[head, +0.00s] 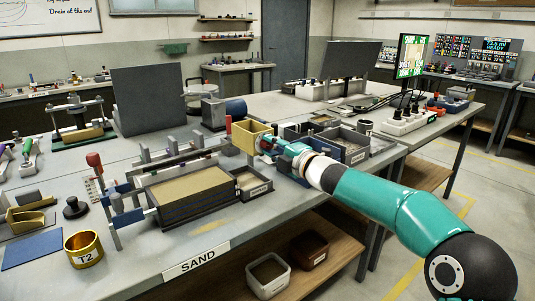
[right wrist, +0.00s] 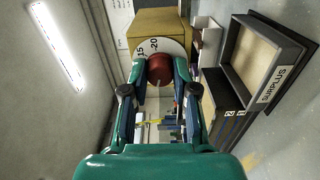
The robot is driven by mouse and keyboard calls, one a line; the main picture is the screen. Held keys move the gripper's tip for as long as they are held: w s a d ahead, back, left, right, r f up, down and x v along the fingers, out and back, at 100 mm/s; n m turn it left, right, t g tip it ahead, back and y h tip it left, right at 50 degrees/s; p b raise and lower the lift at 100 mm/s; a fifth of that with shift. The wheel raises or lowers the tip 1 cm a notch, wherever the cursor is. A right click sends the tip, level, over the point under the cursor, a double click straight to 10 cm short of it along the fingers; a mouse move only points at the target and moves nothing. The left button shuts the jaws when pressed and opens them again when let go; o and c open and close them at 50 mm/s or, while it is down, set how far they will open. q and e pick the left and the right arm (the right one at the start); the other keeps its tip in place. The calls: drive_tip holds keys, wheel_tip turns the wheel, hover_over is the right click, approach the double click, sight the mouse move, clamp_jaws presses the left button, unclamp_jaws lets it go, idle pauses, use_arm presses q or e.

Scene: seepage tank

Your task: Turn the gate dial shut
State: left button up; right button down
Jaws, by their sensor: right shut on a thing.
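The gate dial's dark red knob (right wrist: 159,68) stands on a white scale plate (right wrist: 172,47) with the marks 15 and 20 showing. The plate is on the face of a yellow box (right wrist: 160,22), which also shows at the middle of the bench in the head view (head: 244,137). My right gripper (right wrist: 160,72) is shut on the knob, one finger on each side. In the head view my right gripper (head: 268,144) reaches the box from the right and the knob is hard to make out. My left gripper is not in view.
Below the box is a sand tray (head: 152,209) with a small tray labelled SURPLUS (right wrist: 262,95) beside it. A red-handled lever (head: 94,160) and a brass T2 ring (head: 84,255) are at left. More trays (head: 357,156) stand right of my gripper.

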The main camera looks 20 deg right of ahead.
drive_tip(key=shift+f+n, duration=0.5)
drive_tip(key=c, duration=0.9)
unclamp_jaws()
drive_tip(key=shift+d+r, duration=0.1)
drive_tip(key=shift+d, duration=0.05)
drive_tip(key=shift+c, duration=0.2)
drive_tip(key=shift+o, duration=0.2)
drive_tip(key=shift+r, duration=0.1)
drive_tip(key=shift+r, duration=0.1)
drive_tip(key=shift+s, duration=0.1)
